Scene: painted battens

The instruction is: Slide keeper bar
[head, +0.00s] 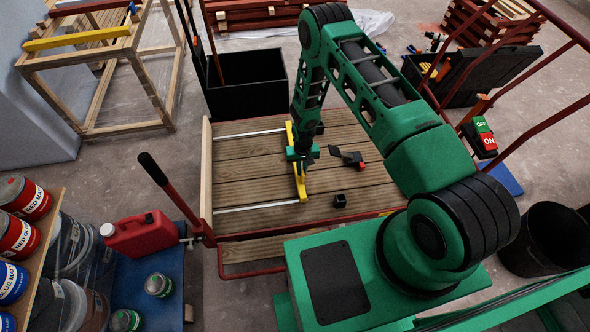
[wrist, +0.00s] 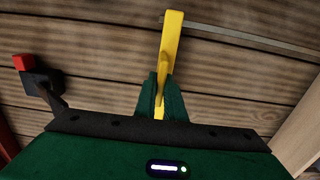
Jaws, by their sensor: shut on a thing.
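The yellow keeper bar (head: 301,187) lies across two thin metal rods on the slatted wooden deck (head: 245,165). The upper rod (head: 250,134) and lower rod (head: 257,206) run from the deck's left edge to the bar. My gripper (head: 301,153) is at the middle of the bar and shut on it. In the wrist view the green fingers of my gripper (wrist: 158,92) close on the bar (wrist: 171,38), which extends above them; a metal rod (wrist: 245,37) runs right from it. The bar's grasped middle is partly hidden.
A black latch-like part with a red tip (head: 350,157) sits on the deck right of the bar; it also shows in the wrist view (wrist: 40,80). A small black block (head: 340,200) lies nearer. A pale wooden board (head: 207,168) edges the deck's left. Bare deck lies left of the bar.

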